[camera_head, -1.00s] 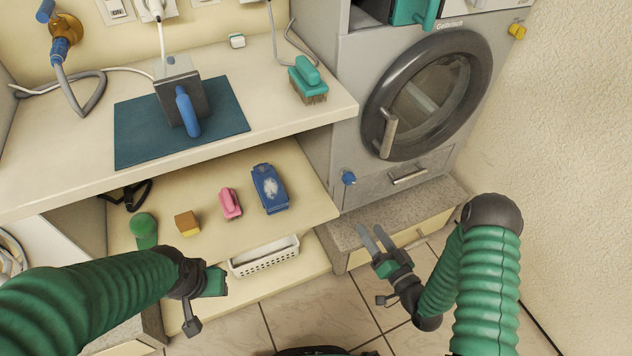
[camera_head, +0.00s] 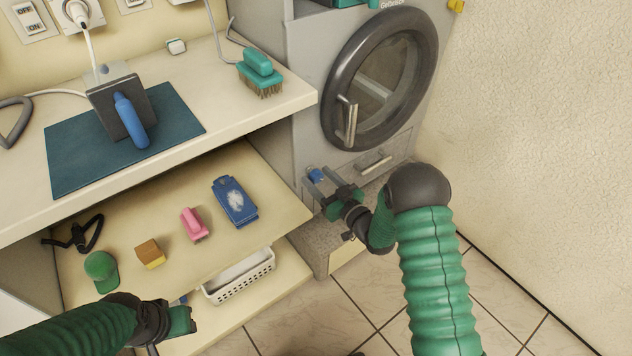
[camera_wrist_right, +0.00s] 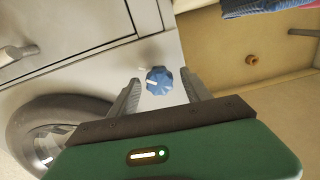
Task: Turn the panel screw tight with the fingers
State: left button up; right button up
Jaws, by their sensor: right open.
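The panel screw is a small blue knob (camera_head: 316,174) low on the left of the grey machine's front. In the right wrist view the knob (camera_wrist_right: 159,80) shows a faceted rim and a white mark. My right gripper (camera_head: 319,184) is open at the knob, partly covering it in the head view. In the wrist view its two fingers stand apart on either side of the knob, with a gap visible on both sides. My left gripper (camera_head: 182,320) is low at the left, away from the screw; its finger opening does not show clearly.
The machine's round door (camera_head: 382,80) and a drawer handle (camera_head: 374,162) are close to the right gripper. A white basket (camera_head: 240,277) sits below.

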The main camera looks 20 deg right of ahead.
jog(key=shift+w, duration=0.6)
jog(key=shift+a+r, duration=0.1)
jog(key=shift+a, duration=0.15)
jog(key=shift+c, duration=0.5)
jog(key=shift+d, duration=0.1)
grip_shut()
jog(key=shift+n, duration=0.5)
jog(key=shift+o, duration=0.5)
grip_release()
